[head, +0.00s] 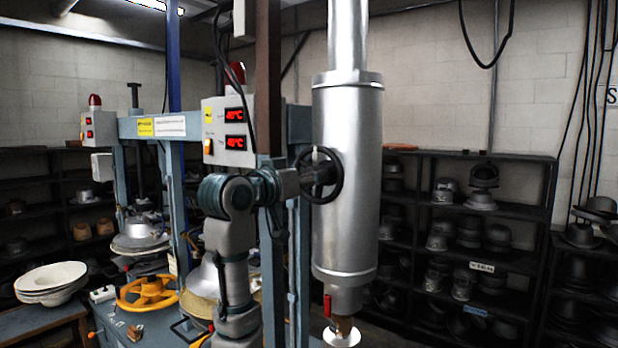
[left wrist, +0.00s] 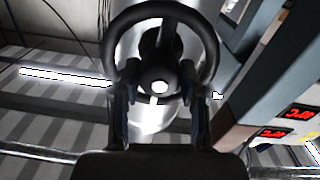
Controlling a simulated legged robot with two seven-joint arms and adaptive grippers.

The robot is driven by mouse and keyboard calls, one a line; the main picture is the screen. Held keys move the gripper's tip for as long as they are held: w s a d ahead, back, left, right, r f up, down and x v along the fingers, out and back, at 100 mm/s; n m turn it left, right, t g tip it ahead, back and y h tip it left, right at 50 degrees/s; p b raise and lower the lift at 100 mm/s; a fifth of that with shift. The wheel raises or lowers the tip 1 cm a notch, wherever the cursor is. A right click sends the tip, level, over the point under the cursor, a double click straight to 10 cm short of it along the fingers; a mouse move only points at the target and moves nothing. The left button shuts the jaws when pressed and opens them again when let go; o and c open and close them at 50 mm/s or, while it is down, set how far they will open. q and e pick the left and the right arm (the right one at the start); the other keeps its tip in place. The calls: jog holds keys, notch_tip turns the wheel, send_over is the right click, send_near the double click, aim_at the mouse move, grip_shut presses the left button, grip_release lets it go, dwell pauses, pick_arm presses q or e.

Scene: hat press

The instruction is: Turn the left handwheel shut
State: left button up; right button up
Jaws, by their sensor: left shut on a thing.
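A black handwheel (head: 338,168) stands on the side of a tall silver cylinder (head: 346,225). In the left wrist view its round black rim (left wrist: 116,50) fills the upper middle, with a pale hub centre. My left gripper (head: 304,178) reaches it from the left in the head view. In the left wrist view the fingers (left wrist: 164,98) stand on either side of the wheel's lower part, shut on it. The exact finger contact is dark and hard to make out. My right gripper is not in view.
A yellow handwheel (head: 147,293) sits low at the left by the presses. Grey control boxes with red displays (head: 235,128) stand close to my left arm. White hats (head: 50,280) lie on a table at far left. Dark shelves of hat forms (head: 470,215) line the back wall.

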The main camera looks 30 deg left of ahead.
pick_arm(q)
jog(key=shift+w+f, duration=0.15)
jog(key=shift+f, duration=0.15)
jog(key=o, duration=1.1)
jog(key=shift+o, duration=0.2)
jog(key=shift+w, duration=0.2)
jog(key=shift+s+r, duration=0.15)
jog(key=shift+s+a, duration=0.1)
jog(key=shift+s, duration=0.15)
jog(key=s+a, duration=0.1)
jog(key=s, duration=1)
